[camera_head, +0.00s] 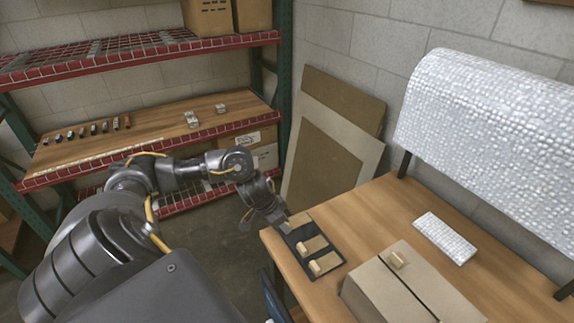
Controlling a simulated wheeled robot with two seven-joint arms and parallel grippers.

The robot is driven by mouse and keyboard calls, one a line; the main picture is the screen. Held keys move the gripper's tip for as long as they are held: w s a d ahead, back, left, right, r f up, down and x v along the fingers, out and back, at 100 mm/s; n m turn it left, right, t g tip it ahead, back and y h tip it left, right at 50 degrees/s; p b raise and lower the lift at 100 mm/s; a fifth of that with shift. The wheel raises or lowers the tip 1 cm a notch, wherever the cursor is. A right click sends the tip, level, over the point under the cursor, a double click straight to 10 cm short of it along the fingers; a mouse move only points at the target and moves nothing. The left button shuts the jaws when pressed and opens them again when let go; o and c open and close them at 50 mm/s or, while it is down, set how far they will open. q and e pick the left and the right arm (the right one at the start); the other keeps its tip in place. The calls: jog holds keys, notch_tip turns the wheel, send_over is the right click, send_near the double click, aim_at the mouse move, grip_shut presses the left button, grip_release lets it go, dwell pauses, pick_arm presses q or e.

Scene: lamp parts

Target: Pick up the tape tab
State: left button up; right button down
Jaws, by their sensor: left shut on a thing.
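A dark tray (294,258) lies near the left edge of the wooden table. It holds tan tape tabs in a row. The middle tape tab (312,246) and the near tape tab (325,264) lie on it, each with a small raised block. My left gripper (284,224) reaches over the table edge to the tray's far end and is shut on the far tape tab (299,220). The fingertips are small and partly dark, so the exact grasp is hard to see. My right gripper is not in view.
A large bubble-wrap roll (490,135) hangs at the back right. Shelves (150,125) stand at left.

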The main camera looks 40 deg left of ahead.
pick_arm(q)
jog(key=s+a+r+b, duration=0.4)
jog(key=s+r, duration=0.3)
jog(key=s, duration=0.4)
jog(key=shift+a+r, duration=0.2)
jog(key=shift+a, duration=0.3)
dwell(0.5)
